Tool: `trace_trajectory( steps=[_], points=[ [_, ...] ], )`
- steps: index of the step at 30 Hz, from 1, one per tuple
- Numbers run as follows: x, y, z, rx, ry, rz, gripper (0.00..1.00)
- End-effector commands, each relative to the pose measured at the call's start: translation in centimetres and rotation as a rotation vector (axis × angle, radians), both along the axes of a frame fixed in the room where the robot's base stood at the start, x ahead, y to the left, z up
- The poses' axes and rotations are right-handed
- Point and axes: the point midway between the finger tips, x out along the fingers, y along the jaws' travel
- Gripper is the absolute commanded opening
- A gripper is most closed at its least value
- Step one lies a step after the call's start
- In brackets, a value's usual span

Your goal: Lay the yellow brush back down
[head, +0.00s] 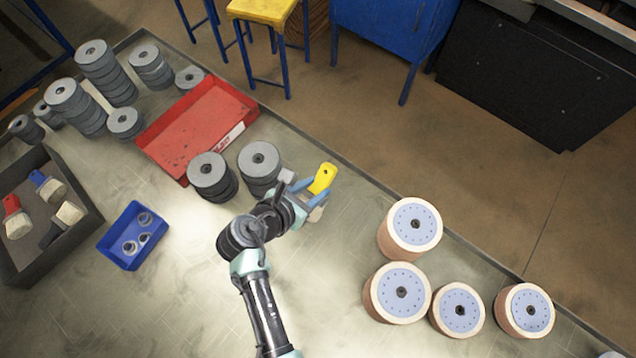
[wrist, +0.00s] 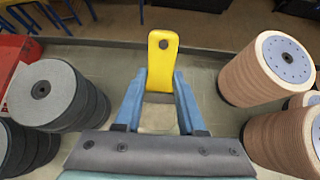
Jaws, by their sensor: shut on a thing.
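The yellow brush (head: 323,177) shows its yellow handle beyond my gripper (head: 312,190) in the head view, between stacks of discs. In the wrist view the yellow handle (wrist: 161,62) stands up between the two blue fingers of my gripper (wrist: 160,92), which are shut on it. The pale bristles (wrist: 158,118) show below the handle, on the near side of the fingers. Whether the brush touches the table (head: 200,290) cannot be told.
Grey disc stacks (head: 210,172) stand left of my gripper and tan disc stacks (head: 410,228) to its right. A red tray (head: 190,125), a blue bin (head: 120,258) with rings and a dark crate (head: 80,245) holding brushes lie further left. The table's front middle is clear.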

Motion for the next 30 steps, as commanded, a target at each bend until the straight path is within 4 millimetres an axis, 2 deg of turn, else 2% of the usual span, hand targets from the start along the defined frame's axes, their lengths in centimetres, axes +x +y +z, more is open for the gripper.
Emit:
trace_trajectory(
  steps=[18,30],
  points=[
    [0.0,0.0,-5.9,0.000,-0.003,-0.001,0.00],
    [0.0,0.0,-6.2,-0.001,-0.002,-0.001,0.00]
  ],
)
